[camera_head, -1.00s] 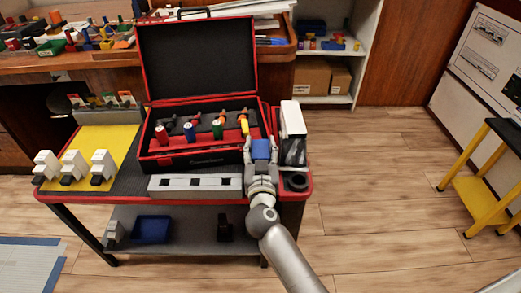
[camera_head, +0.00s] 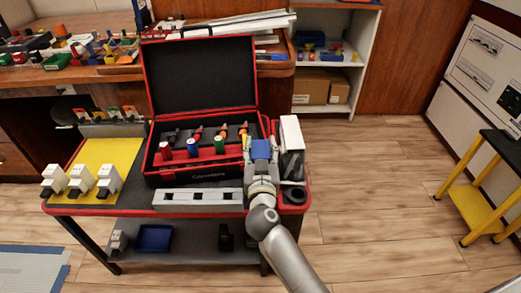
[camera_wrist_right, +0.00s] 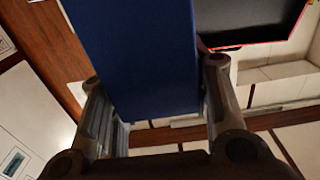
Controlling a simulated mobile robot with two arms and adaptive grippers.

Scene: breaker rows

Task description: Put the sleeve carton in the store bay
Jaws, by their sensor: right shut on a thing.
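A blue carton (camera_head: 261,149) stands upright between the fingers of my right gripper (camera_head: 261,166), at the right front of the red-edged cart. In the right wrist view the blue carton (camera_wrist_right: 135,55) fills the upper middle, with the fingers (camera_wrist_right: 160,105) shut on its two sides. I cannot tell from the head view whether its lower end touches the cart; the gripper hides it. A grey block with square openings (camera_head: 198,198) lies to the left of the gripper, along the cart's front edge. I cannot tell which place is the store bay. My left gripper is not in view.
An open red and black case (camera_head: 205,172) with several coloured-handled items stands behind the grey block. A white box (camera_head: 291,133) and a black ring (camera_head: 294,195) are right of the gripper. Several white pieces stand at the yellow mat (camera_head: 105,152).

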